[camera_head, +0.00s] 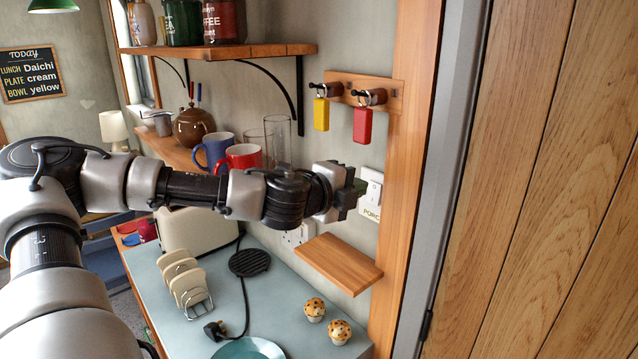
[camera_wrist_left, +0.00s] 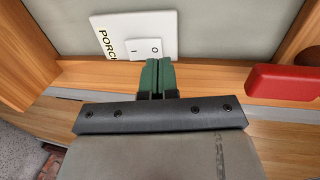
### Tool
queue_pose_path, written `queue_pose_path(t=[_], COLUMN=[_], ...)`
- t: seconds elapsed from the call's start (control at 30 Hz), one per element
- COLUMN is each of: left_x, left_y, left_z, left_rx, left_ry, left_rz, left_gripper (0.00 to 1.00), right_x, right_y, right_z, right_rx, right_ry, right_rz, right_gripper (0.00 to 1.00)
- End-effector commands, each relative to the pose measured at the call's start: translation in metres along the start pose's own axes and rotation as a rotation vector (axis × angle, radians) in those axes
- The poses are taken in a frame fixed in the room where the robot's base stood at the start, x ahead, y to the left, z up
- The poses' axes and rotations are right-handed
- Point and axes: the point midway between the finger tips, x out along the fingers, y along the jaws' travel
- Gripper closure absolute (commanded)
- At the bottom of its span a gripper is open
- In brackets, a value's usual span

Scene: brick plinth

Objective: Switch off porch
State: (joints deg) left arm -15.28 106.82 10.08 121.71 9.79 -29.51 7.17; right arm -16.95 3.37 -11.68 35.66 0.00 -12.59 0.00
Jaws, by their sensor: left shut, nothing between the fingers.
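The porch switch (camera_head: 371,184) is a white wall plate beside the wooden door frame, with a label reading "PORC" in the head view. In the left wrist view the switch plate (camera_wrist_left: 110,24) shows "PORCH" and a rocker marked I and O. I cannot tell which side of the rocker is pressed in. My left gripper (camera_head: 359,187) is shut and empty, its green fingertips just in front of the plate. In the left wrist view the fingertips (camera_wrist_left: 157,68) overlap the rocker's edge; I cannot tell whether they touch it. My right gripper is not in view.
Above the switch, a yellow key tag (camera_head: 321,114) and a red key tag (camera_head: 362,125) hang from a hook rack (camera_head: 350,90). A small wooden shelf (camera_head: 338,262) juts out below. Mugs and glasses stand behind my arm. A wooden door (camera_head: 540,180) is at the right.

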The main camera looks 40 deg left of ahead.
Motion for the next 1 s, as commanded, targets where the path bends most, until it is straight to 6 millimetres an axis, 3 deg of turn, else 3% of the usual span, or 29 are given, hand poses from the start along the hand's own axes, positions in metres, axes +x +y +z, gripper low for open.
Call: queue_pose_path(t=[0.3, 0.63, 0.8, 1.0], left_x=[-0.017, -0.038, -0.049, -0.072], left_y=[-0.007, -0.012, -0.015, -0.017], left_z=[0.004, 0.002, 0.003, 0.004], left_rx=[0.0, 0.004, 0.001, 0.007], left_ry=[-0.005, -0.001, -0.002, -0.005], left_rz=[-0.003, -0.004, -0.004, -0.004], left_gripper=[1.0, 1.0, 1.0, 1.0], right_x=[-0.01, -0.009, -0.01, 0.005], right_y=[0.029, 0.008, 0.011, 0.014], right_z=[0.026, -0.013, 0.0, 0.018], right_rx=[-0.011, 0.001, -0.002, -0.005], right_ry=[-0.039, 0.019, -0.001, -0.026], right_rz=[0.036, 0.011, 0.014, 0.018], right_gripper=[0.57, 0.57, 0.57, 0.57])
